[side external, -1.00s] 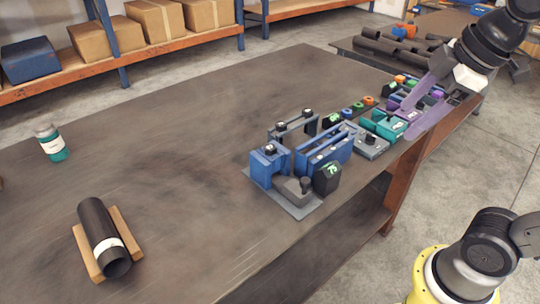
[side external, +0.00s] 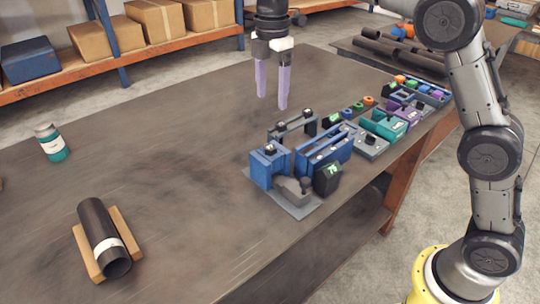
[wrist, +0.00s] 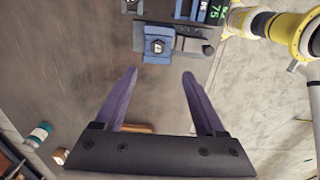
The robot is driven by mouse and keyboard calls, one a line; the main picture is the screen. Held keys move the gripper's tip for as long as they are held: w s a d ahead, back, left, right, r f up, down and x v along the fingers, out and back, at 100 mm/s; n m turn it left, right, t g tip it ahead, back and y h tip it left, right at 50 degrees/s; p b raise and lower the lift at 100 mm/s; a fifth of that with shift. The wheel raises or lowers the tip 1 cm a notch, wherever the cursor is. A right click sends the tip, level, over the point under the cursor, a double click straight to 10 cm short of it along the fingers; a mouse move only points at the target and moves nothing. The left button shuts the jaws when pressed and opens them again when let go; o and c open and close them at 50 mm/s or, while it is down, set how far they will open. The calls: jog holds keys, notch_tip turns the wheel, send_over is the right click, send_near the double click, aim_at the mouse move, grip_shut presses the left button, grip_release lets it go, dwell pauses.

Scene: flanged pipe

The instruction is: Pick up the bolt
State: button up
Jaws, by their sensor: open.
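A bolt with a hexagonal head (side external: 270,149) stands in a blue block (side external: 263,170) on a grey plate at the table's middle right. In the wrist view the bolt head (wrist: 157,46) shows in the block (wrist: 158,56), just beyond the fingertips. More dark bolt heads show on the bar behind, one at its right end (side external: 308,112). My gripper (side external: 272,100) points down with its two purple fingers apart and empty. It hangs in the air above the table, higher than the parts. In the wrist view my gripper (wrist: 160,73) is also wide apart.
A black display reading 75 (side external: 327,179) stands beside the block. Teal (side external: 383,125) and purple (side external: 407,111) fixtures line the table's right edge. A black pipe with a white band (side external: 96,220) lies in a wooden cradle. The table's middle is clear.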

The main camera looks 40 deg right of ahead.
send_over(270, 147)
jog(key=f, duration=0.8)
jog(key=shift+s, duration=0.2)
jog(key=shift+w+f, duration=0.15)
jog(key=shift+f, duration=1.35)
jog(key=shift+w+f, duration=0.1)
jog(key=shift+f, duration=1.35)
grip_shut()
